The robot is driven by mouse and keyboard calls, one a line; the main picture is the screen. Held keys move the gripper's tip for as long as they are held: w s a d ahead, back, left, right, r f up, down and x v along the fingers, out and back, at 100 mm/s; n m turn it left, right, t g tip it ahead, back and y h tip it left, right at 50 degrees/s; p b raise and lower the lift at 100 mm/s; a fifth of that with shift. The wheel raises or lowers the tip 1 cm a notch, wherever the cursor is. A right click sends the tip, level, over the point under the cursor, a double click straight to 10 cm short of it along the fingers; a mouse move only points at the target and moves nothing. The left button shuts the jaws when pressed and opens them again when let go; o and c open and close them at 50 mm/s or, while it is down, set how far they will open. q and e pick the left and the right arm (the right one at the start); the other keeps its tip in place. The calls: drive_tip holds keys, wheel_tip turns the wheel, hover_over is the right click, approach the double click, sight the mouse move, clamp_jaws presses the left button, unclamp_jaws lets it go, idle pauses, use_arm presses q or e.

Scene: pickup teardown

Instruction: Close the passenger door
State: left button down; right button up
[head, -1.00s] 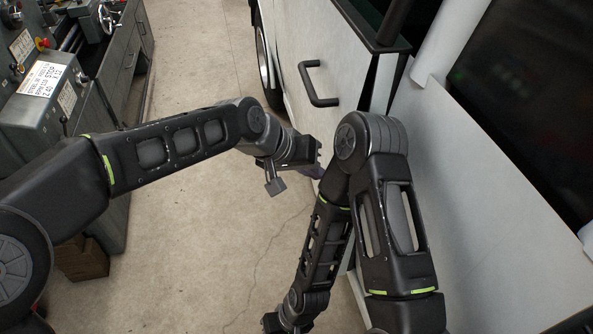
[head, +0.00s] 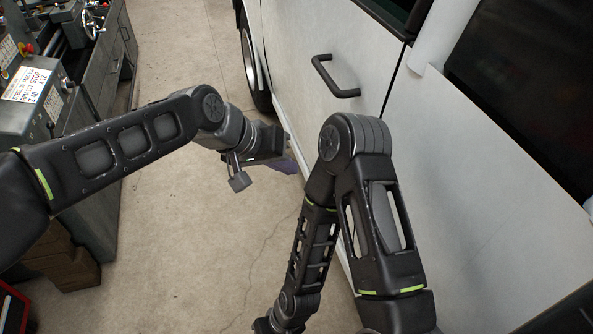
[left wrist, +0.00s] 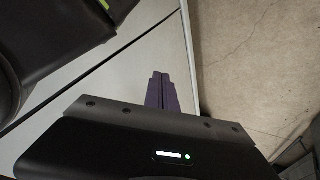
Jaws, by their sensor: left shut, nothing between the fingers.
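The passenger door (head: 300,60) is the white panel with a black bar handle (head: 335,78) in the head view. Its rear edge lies along a thin dark seam, and it looks flush or nearly flush with the white body panel behind it. My left gripper (head: 288,164) is low beside the door's outer face, its purple fingers together and empty. The left wrist view shows the shut fingers (left wrist: 162,92) near the white panels (left wrist: 120,65) and the dark seam; I cannot tell whether they touch. My right arm bends down in front of the vehicle, its gripper out of view.
A grey machine (head: 40,95) with a control panel and cabinets stands at the left. Brown boxes (head: 70,262) and a red item (head: 12,305) sit low at left. Concrete floor (head: 195,240) is clear between machine and vehicle. A front wheel (head: 250,60) shows at the top.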

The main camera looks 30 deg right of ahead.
use_arm(q)
wheel_tip(320, 180, up, 5)
drive_tip(key=s+a+b, duration=0.1)
drive_tip(key=s+a, duration=0.1)
drive_tip(key=a, duration=0.1)
drive_tip(key=shift+r, duration=0.2)
drive_tip(key=shift+s, duration=0.1)
drive_tip(key=w+d+f+t+h, duration=0.1)
drive_tip(key=w+f+t, duration=0.1)
drive_tip(key=w+f, duration=0.4)
drive_tip(key=s+a+f+n+y, duration=0.1)
drive_tip(key=a+f, duration=0.3)
drive_tip(key=f, duration=0.4)
drive_tip(key=a+f+n+t, duration=0.15)
drive_tip(key=a+f, duration=0.25)
drive_tip(key=f, duration=0.4)
drive_tip(key=s+a+f+n+g+y, duration=0.15)
drive_tip(key=a+f, duration=0.25)
drive_tip(key=f, duration=0.5)
drive_tip(key=s+a+f+n+g+y, duration=0.1)
drive_tip(key=s+a+f+n, duration=0.4)
drive_tip(key=s+a+f, duration=1)
drive_tip(key=s+f+g, duration=0.1)
drive_tip(key=s+f, duration=0.1)
drive_tip(key=s, duration=0.1)
drive_tip(key=shift+s+g+y, duration=0.2)
drive_tip(key=shift+g+y, duration=0.1)
drive_tip(key=shift+y, duration=0.05)
